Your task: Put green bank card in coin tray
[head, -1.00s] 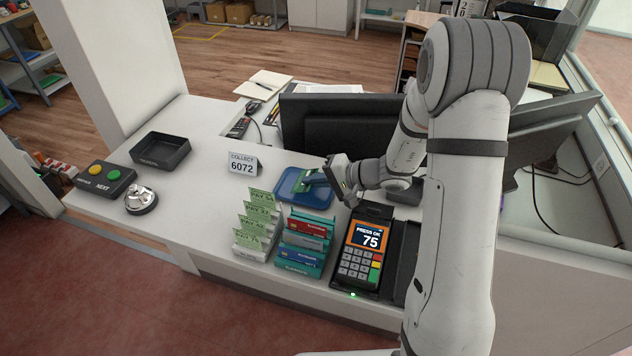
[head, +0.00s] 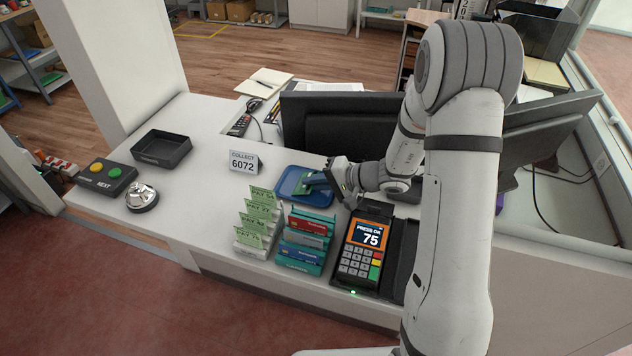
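My gripper (head: 318,181) reaches in from the right, low over the blue tray (head: 291,200) on the counter. A small green flat piece (head: 301,187), which may be the green bank card, shows at the fingertips, inside the tray's outline. I cannot tell whether the fingers hold it or whether it rests on the tray floor. The fingers are too small and partly hidden to show their opening. A teal card rack (head: 303,268) with red, grey and blue cards stands in front of the tray.
A stepped rack of green pay slips (head: 256,226) stands left of the card rack. A payment terminal (head: 362,250) reading 75 is to the right. A "COLLECT 6072" sign (head: 243,162), black tray (head: 161,149) and bell (head: 141,197) stand left. Monitors (head: 335,125) are behind.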

